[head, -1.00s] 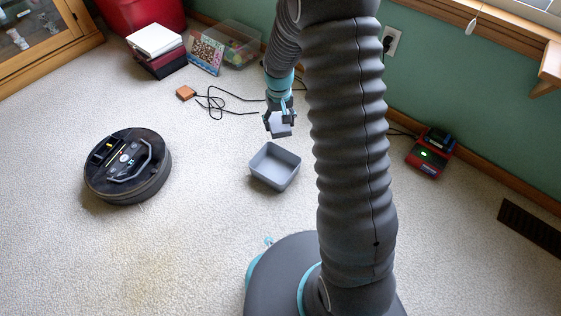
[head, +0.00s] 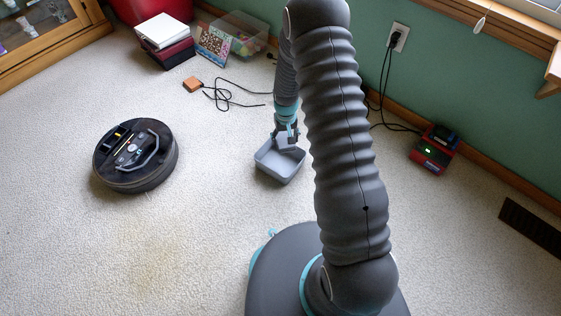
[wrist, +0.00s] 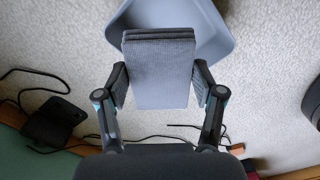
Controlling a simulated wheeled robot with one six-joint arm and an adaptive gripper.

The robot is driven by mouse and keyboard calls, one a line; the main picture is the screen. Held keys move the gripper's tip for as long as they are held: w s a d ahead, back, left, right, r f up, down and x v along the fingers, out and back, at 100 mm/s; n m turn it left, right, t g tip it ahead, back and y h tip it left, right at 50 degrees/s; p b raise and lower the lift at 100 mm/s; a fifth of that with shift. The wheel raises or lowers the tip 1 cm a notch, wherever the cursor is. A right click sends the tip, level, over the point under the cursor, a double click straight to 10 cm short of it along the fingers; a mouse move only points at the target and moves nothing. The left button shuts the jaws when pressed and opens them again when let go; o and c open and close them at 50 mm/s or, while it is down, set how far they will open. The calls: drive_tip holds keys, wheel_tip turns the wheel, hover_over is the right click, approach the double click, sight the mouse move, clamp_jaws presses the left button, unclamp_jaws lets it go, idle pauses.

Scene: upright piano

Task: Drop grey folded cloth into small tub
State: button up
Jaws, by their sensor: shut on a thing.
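The grey folded cloth (wrist: 160,75) is a flat rectangular bundle with layered edges. My gripper (wrist: 160,85) is shut on it, with one finger on each side, in the wrist view. In the head view my gripper (head: 287,135) holds the cloth (head: 286,142) at the far part of the small tub. The small tub (head: 279,171) is grey-blue, open-topped and stands on the carpet. In the wrist view the tub (wrist: 215,30) shows behind the cloth, its rim partly covered. I cannot tell whether the cloth's lower end is below the rim.
A round robot vacuum (head: 136,155) sits on the carpet at left. A black cable (head: 228,95) and an orange-brown block (head: 193,84) lie behind. A clear bin (head: 236,34) stands at the back, a red device (head: 435,150) by the wall at right. Carpet around the tub is clear.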

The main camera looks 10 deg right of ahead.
drive_tip(key=shift+f+b, duration=0.45)
drive_tip(key=shift+f, duration=0.85)
drive_tip(key=o, duration=1.2)
drive_tip(key=shift+r, duration=0.1)
wheel_tip(320, 180, up, 12)
drive_tip(key=shift+f, duration=0.1)
drive_tip(key=shift+s, duration=0.1)
